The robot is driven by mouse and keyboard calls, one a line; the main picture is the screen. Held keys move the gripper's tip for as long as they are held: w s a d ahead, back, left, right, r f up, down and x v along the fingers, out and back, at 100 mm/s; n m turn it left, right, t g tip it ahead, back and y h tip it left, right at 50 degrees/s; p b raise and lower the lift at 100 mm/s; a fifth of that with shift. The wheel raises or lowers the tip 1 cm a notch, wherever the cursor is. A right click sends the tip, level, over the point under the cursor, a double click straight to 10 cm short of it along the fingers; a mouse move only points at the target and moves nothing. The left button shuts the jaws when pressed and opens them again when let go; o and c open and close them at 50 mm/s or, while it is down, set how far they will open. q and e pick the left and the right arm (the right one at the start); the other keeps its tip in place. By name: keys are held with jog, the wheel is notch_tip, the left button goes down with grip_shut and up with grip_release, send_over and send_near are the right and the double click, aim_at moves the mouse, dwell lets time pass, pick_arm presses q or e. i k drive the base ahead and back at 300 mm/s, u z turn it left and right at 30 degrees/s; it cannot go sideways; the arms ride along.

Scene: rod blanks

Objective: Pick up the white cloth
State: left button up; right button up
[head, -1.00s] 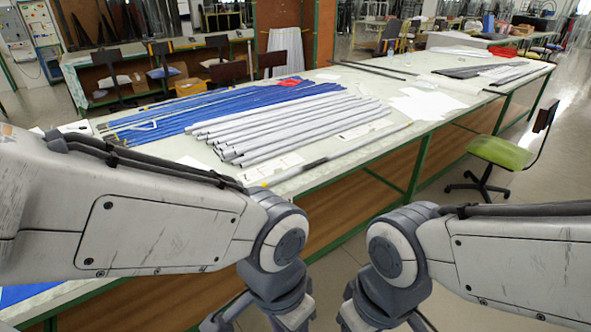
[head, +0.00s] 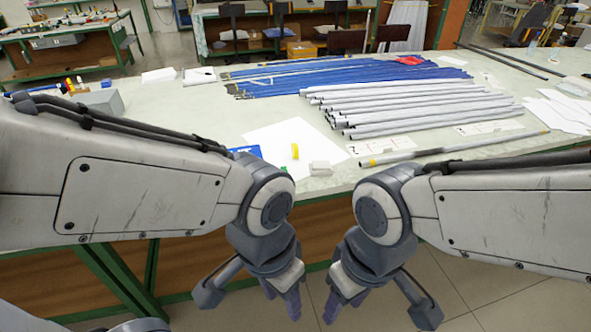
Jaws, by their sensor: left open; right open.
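I cannot tell for certain which white item is the cloth. A small white folded-looking piece (head: 320,168) lies near the table's front edge, beside a large flat white sheet (head: 282,138). Other white pieces lie at the table's back left, one flat (head: 158,75) and one with a dark item on it (head: 198,77). My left gripper (head: 249,298) is open and empty in front of the table, below its top. My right gripper (head: 378,310) is open and empty to the right of it, also in front of the table. Neither touches anything.
The long table (head: 225,118) carries blue rods (head: 340,75), grey-white rods (head: 410,105) and a single rod with a yellow band (head: 450,150). A yellow item (head: 295,151) stands on the sheet. A grey box (head: 102,102) sits at the left. Bare tabletop lies between.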

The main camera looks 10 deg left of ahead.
aim_at(318, 169)
jog(key=u, duration=0.05)
jog(key=k, duration=0.55)
jog(key=z, duration=0.4)
jog(key=i, duration=1.35)
jog(key=u, duration=1.2)
jog(key=i, duration=0.35)
jog(key=u, duration=0.3)
